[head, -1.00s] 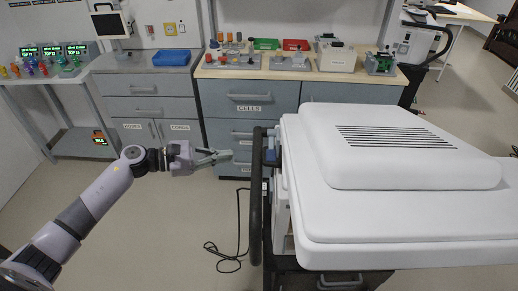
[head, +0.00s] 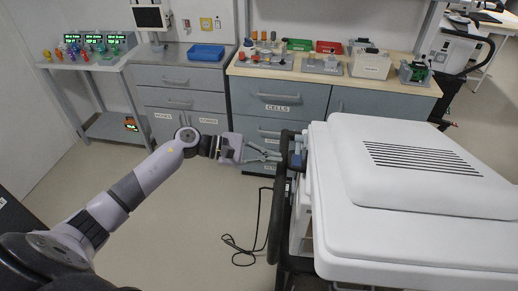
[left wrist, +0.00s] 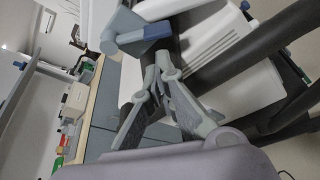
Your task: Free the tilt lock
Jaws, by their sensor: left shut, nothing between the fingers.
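The white ventilator cart (head: 420,215) stands at the right with a dark push handle (head: 279,215) along its left side. A grey lever piece with a blue block (left wrist: 143,36), which looks like the tilt lock, sits at the handle. Its blue part also shows in the head view (head: 297,160). My left gripper (head: 283,157) reaches in from the left, its fingertips at the handle's far end. In the left wrist view the fingertips (left wrist: 163,62) meet just below the blue block, empty; whether they touch it I cannot tell. My right gripper is out of view.
A counter with grey drawers (head: 278,98) stands behind, with a blue tray (head: 206,52) and several small parts on top. A black cable (head: 258,225) lies on the floor left of the cart. The floor around my left arm is otherwise clear.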

